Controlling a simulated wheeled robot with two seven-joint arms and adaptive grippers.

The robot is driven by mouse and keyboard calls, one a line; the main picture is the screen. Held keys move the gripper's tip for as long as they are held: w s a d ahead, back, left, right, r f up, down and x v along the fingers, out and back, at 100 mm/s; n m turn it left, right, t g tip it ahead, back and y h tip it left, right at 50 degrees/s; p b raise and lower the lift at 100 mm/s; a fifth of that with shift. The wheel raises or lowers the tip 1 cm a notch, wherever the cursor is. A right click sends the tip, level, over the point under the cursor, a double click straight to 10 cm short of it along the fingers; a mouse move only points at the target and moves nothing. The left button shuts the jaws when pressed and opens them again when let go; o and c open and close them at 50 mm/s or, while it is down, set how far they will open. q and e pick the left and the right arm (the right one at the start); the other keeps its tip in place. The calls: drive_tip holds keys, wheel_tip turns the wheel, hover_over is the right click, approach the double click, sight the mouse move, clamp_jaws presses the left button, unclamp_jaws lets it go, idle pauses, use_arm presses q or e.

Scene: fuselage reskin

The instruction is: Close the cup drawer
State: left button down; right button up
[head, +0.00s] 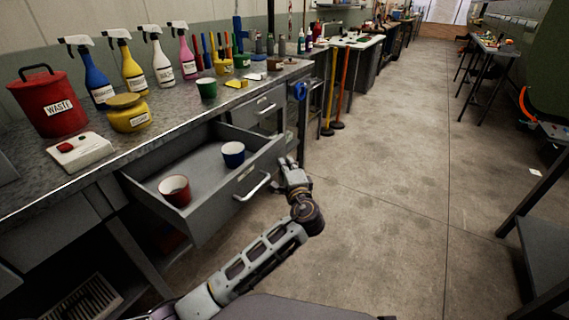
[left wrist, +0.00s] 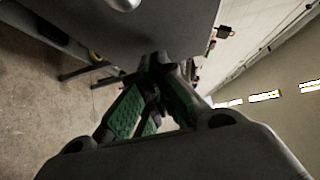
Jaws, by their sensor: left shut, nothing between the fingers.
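The cup drawer (head: 215,205) is pulled out from under the workbench in the head view. It holds a red cup (head: 174,190) at its near end and a blue cup (head: 233,153) farther along. Its grey front carries a bar handle (head: 252,187). My left gripper (head: 287,162) is shut and empty, beside the far end of the drawer front. Whether it touches the front I cannot tell. In the left wrist view the closed fingers (left wrist: 155,65) point toward a grey panel, with part of a handle at the top edge. My right gripper is not in view.
The workbench top (head: 165,130) carries a red waste can (head: 48,102), several spray bottles, a yellow pot (head: 128,112) and a green cup (head: 206,88). Another drawer (head: 264,105) beyond is shut. Open floor (head: 390,180) lies to the right.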

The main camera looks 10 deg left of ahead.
sight(253, 151)
use_arm(q)
drive_tip(key=shift+w+a, duration=0.1)
drive_tip(key=shift+a, duration=0.1)
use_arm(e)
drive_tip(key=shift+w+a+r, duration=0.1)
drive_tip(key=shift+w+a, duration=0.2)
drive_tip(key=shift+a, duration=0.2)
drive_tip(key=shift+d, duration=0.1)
